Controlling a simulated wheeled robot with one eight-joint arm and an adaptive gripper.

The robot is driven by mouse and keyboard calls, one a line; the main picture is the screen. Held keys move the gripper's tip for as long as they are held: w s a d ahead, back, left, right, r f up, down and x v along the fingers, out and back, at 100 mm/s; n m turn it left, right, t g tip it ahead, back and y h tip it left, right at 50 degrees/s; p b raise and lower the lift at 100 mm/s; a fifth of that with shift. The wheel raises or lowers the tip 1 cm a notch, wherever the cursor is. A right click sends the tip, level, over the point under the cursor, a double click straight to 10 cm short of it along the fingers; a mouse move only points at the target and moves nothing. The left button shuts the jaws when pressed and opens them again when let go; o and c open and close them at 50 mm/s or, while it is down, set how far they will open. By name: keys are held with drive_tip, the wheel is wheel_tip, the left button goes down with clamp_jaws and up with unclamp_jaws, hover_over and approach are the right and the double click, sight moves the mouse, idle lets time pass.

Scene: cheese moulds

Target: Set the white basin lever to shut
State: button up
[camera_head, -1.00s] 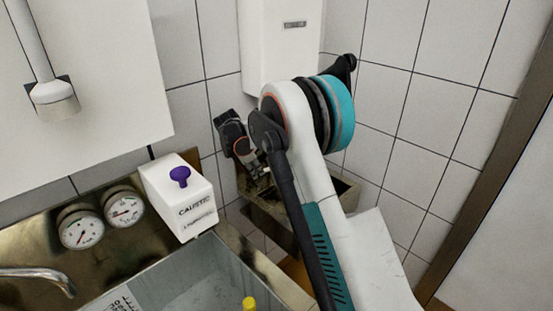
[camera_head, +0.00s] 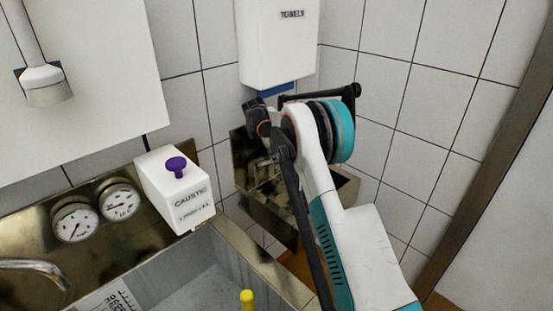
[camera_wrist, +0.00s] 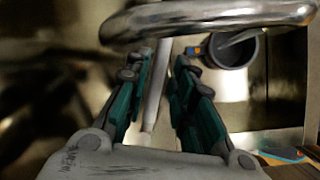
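My gripper (camera_wrist: 160,65) is open in the wrist view, its two dark-and-green fingers apart. A pale, narrow bar (camera_wrist: 157,88) shows between the fingers; it may be the white lever, but I cannot tell for sure. A curved chrome pipe (camera_wrist: 205,18) crosses the top of that view, just beyond the fingertips. In the head view, my arm reaches to a small metal wall basin (camera_head: 262,212) in the corner and hides much of it. The fingers and any lever there are too small and covered to make out.
A white towel dispenser (camera_head: 280,45) hangs above the wall basin. A white caustic box (camera_head: 175,195) with a purple knob and two gauges (camera_head: 98,210) stand to the left, by a larger sink (camera_head: 170,275). A dark round cup (camera_wrist: 233,50) shows beyond the fingers.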

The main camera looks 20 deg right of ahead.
drive_tip(key=shift+x, duration=1.15)
clamp_jaws()
drive_tip(key=shift+s, duration=0.1)
